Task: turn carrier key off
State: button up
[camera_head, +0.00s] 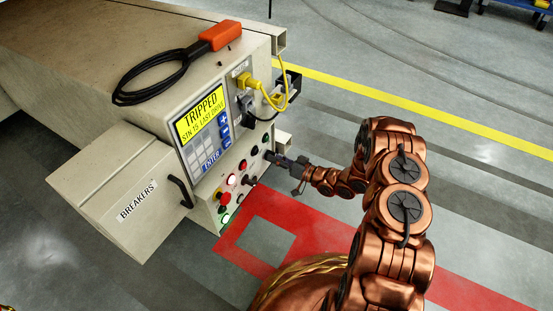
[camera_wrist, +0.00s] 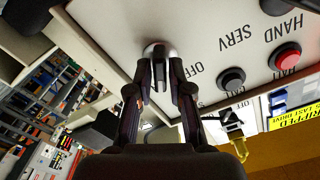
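The carrier key (camera_wrist: 159,72) is a small silver key switch on the pale control panel (camera_wrist: 215,45) in the wrist view. My gripper (camera_wrist: 158,68) reaches up to it, one dark finger on each side. The fingertips are apart, with narrow gaps showing beside the key; contact is not clear. An OFF label is printed to the right of the key. In the head view my gripper (camera_head: 274,157) is at the right edge of the carrier's panel (camera_head: 232,175) and hides the key there.
The carrier's yellow display (camera_head: 201,114) reads TRIPPED. Red, green and black buttons crowd the panel, including a red one (camera_wrist: 285,57). A yellow plug and cable (camera_head: 262,85) sit above. The breakers box (camera_head: 125,190) juts out at left. Open floor lies right of the carrier.

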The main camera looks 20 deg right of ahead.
grip_shut()
jog(key=shift+d, duration=0.1)
jog(key=shift+p, duration=0.3)
jog(key=shift+n+p, duration=2.3)
jog(key=shift+n, duration=3.6)
jog(key=shift+o, duration=2.3)
grip_release()
